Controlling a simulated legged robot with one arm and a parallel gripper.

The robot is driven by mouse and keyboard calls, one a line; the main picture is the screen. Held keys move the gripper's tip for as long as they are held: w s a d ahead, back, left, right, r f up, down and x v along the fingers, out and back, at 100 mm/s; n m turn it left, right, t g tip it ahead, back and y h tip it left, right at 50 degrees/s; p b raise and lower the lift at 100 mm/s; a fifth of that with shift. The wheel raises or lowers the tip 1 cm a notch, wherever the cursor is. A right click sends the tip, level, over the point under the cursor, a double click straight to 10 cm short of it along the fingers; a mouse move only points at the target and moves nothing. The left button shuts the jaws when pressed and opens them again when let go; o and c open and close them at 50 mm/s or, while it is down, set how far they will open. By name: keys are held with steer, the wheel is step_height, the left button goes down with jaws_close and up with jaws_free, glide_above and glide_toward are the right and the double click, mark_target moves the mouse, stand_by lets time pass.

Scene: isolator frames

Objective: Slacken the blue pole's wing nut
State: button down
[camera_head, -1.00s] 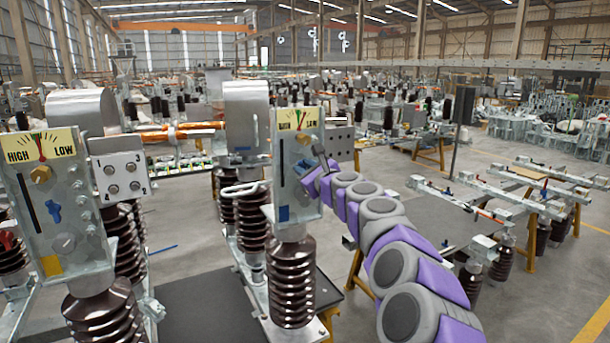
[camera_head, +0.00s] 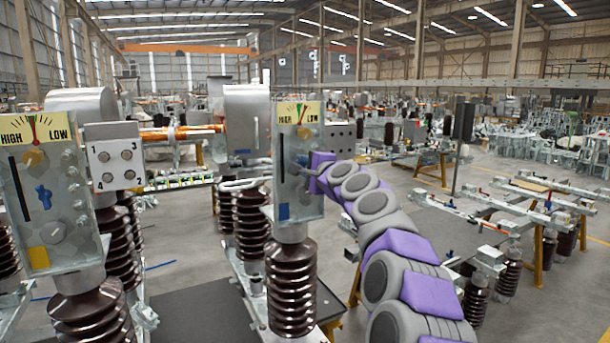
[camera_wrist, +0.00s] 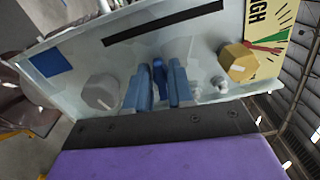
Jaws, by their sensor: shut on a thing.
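The blue pole's panel (camera_head: 300,190) stands in the middle of the head view, a grey metal plate with a blue square (camera_head: 284,212) and a HIGH/LOW dial (camera_head: 298,112) on top. In the wrist view, its blue wing nut (camera_wrist: 158,76) sits between the two blue-grey fingers of my gripper (camera_wrist: 157,88), which is shut on it. The nut is partly hidden by the fingers. In the head view my gripper (camera_head: 303,162) reaches the panel from the right and covers the nut.
A yellow bolt head (camera_wrist: 237,61) and a grey knob (camera_wrist: 102,92) flank my fingers on the panel. Another panel (camera_head: 50,200) with a yellow square and blue wing nut stands at left. Brown ribbed insulators (camera_head: 291,285) carry the poles.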

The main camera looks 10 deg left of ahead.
steer(key=n+b, duration=0.2)
steer(key=n, duration=0.2)
steer(key=f+n+b, duration=0.1)
steer(key=n+b, duration=0.1)
steer(key=n, duration=0.3)
steer(key=n+b, duration=0.2)
steer(key=n, duration=0.2)
steer(key=shift+d+f+n, duration=0.1)
steer(key=shift+f+n, duration=0.1)
steer(key=shift+n, duration=0.1)
steer(key=shift+r+n, duration=0.15)
steer(key=shift+n, duration=0.25)
stand_by(0.4)
steer(key=c, duration=1.3)
jaws_free()
steer(key=shift+w, duration=0.15)
steer(key=shift+o, duration=0.7)
steer(key=shift+w, duration=0.15)
steer(key=shift+o, duration=0.6)
